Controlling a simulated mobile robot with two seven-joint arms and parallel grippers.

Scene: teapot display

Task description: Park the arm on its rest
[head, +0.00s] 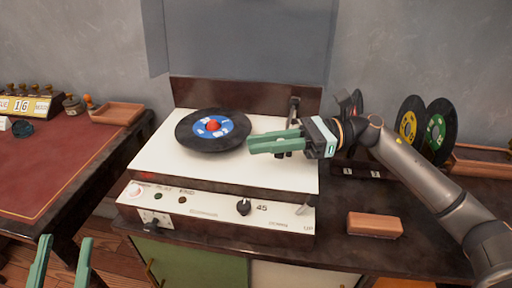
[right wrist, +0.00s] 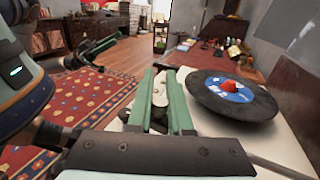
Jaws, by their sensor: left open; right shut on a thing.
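The record player (head: 160,160) has a cream deck with a black record (head: 190,133) on it, blue-labelled with a red centre piece. The tonearm's dark upright parts (head: 293,108) show at the deck's back right; its rest cannot be made out. My right gripper (head: 252,143) is low over the deck, just right of the record, shut on what seems to be the tonearm, mostly hidden by the fingers. In the right wrist view the fingers (right wrist: 166,85) are close together with the record (right wrist: 235,97) to their right. My left gripper (head: 64,240) is open and empty at the lower left.
The front panel has a knob (head: 243,207) near "45" and a small lever (head: 305,206) by "DOWN" and "UP". A brown block (head: 375,225) lies right of the player. Upright records (head: 438,132) stand at the right. A red-topped desk (head: 60,165) is left.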

